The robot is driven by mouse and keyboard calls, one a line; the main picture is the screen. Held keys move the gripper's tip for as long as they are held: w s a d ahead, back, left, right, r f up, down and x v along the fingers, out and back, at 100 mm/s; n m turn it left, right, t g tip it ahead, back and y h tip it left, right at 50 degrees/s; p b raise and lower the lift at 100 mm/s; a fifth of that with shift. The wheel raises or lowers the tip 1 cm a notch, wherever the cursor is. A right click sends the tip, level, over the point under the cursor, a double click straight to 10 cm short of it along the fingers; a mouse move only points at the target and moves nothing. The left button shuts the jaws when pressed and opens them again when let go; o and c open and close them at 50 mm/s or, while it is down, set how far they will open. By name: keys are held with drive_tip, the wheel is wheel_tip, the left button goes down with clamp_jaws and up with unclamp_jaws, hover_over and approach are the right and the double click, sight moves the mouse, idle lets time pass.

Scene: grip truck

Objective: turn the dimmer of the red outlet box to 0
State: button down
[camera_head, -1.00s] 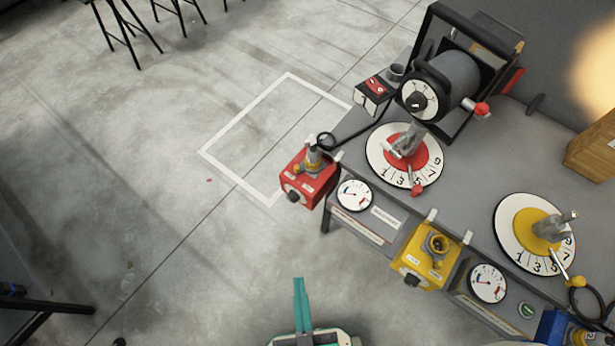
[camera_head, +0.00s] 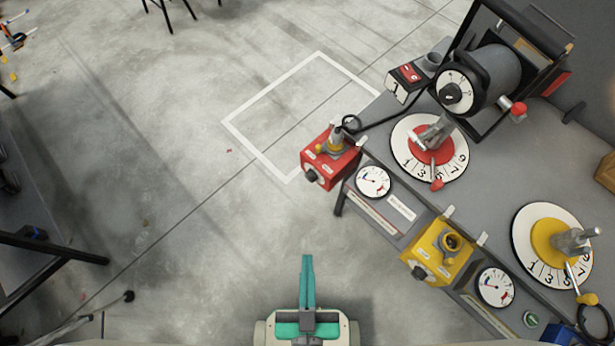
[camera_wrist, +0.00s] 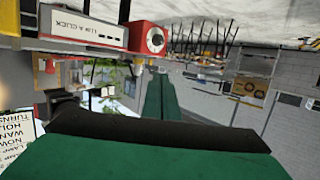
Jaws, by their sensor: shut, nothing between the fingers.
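The red outlet box (camera_head: 328,160) sits at the near left corner of the grey bench in the head view, with a cable plugged into its top. Its black dimmer knob (camera_head: 310,175) is on its lower left face. In the wrist view the picture is upside down; the red box (camera_wrist: 148,38) shows at the top with its knob (camera_wrist: 155,40) facing me. My gripper (camera_head: 307,258), with green fingers, is shut and empty. It is below the box in the head view, apart from it, over open floor. The dimmer's setting is too small to read.
The bench carries a yellow outlet box (camera_head: 438,252), a red-centred dial (camera_head: 455,165), a yellow-centred dial (camera_head: 525,240), a round gauge (camera_head: 373,181) and a drum winch (camera_head: 490,80). Open floor with a white painted square lies left of the bench. A dark table (camera_head: 30,215) stands at left.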

drive_tip(key=c, duration=1.8)
unclamp_jaws()
drive_tip(key=shift+w+a+f, duration=0.1)
drive_tip(key=shift+a+f, duration=0.05)
drive_tip(key=shift+f, duration=0.15)
drive_tip(key=o, duration=0.4)
drive_tip(key=w+a+f+n+g, duration=0.1)
drive_tip(key=f, duration=0.4)
drive_tip(key=w+a+f+n+g, duration=0.1)
drive_tip(key=a+f+g, duration=0.1)
drive_tip(key=f, duration=0.4)
drive_tip(key=w+a+f+n+g, duration=0.1)
drive_tip(key=f, duration=0.4)
drive_tip(key=shift+w+a+f+n+y, duration=0.25)
drive_tip(key=shift+f+n+y, duration=0.05)
drive_tip(key=shift+f+n, duration=0.1)
drive_tip(key=shift+o, duration=0.2)
drive_tip(key=m+t+h, duration=0.1)
drive_tip(key=m+h, duration=0.2)
drive_tip(key=h, duration=1)
approach(309, 179)
drive_tip(key=x, duration=0.8)
drive_tip(key=shift+w+f, duration=0.1)
drive_tip(key=shift+f, duration=0.15)
